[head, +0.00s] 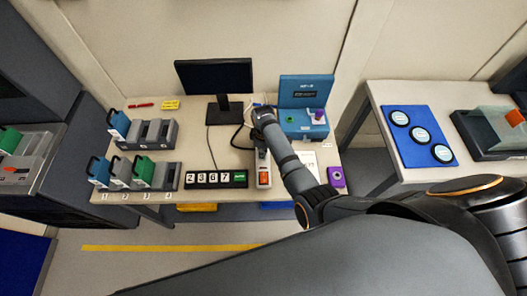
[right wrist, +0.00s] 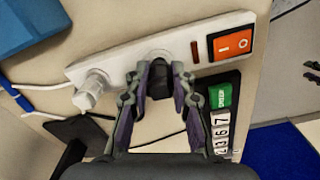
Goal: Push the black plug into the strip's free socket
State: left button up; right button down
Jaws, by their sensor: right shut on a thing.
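The white power strip (right wrist: 122,60) runs across the right wrist view, with a lit orange switch (right wrist: 231,44) at its right end. A white plug (right wrist: 92,92) sits in the socket at its left end. The black plug (right wrist: 158,88) is between the fingers of my right gripper (right wrist: 160,74), which is shut on it. The plug's front is over the strip's middle; the fingers and plug hide the socket there, and I cannot tell how deep it sits. In the head view the strip (head: 263,163) lies on the table, partly under my right wrist. My left gripper is not in view.
A monitor (head: 214,77) stands behind the strip. A blue device (head: 304,120) is to its right, and a number display (head: 214,179) to its left. A purple block (head: 336,177) is near the front right edge. Black cable runs beside the strip.

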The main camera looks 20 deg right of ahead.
jog(key=shift+f+b, duration=0.35)
jog(key=shift+f, duration=0.25)
dwell(0.4)
jog(key=c, duration=1.1)
grip_release()
jog(key=shift+o, duration=0.2)
notch_tip(320, 180, up, 8)
jog(key=shift+f, duration=0.2)
